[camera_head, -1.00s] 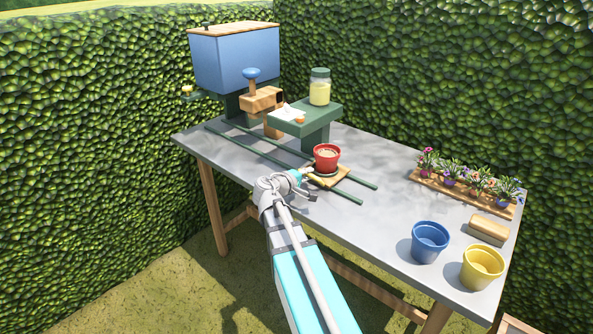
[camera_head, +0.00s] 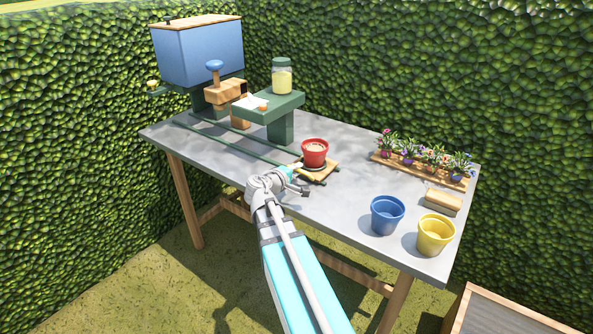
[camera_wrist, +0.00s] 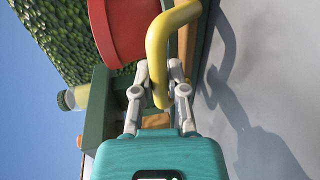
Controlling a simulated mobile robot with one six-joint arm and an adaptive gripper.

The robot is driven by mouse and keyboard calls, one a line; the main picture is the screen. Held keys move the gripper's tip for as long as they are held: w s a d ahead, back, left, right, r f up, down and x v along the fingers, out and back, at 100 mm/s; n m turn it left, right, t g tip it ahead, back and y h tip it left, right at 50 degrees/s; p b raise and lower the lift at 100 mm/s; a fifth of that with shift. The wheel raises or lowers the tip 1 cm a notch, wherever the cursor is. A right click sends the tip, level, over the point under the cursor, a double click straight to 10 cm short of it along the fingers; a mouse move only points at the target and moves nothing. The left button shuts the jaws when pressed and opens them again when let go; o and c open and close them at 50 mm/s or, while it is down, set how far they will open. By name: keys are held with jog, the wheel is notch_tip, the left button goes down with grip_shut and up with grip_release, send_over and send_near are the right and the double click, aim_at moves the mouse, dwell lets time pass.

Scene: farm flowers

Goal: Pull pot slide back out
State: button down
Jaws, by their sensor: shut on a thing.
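The pot slide (camera_head: 328,167) is a small wooden tray carrying a red pot (camera_head: 315,152) filled with brown soil. It sits at the near ends of the green rails (camera_head: 262,151), out from under the green stand. My gripper (camera_head: 303,175) is beside the slide's front left side. In the wrist view my gripper (camera_wrist: 160,75) is shut on the yellow handle (camera_wrist: 157,55), a curved bar in front of the red pot (camera_wrist: 122,28). The pot stands upright.
A blue hopper (camera_head: 200,52) stands at the back left, by the green stand (camera_head: 283,108) with a jar (camera_head: 282,78). The table middle is clear.

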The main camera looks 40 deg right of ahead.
jog(key=c, duration=0.6)
grip_release()
jog(key=shift+s+d, duration=0.1)
jog(key=shift+s, duration=0.2)
jog(key=shift+c, duration=0.2)
jog(key=shift+w, duration=0.2)
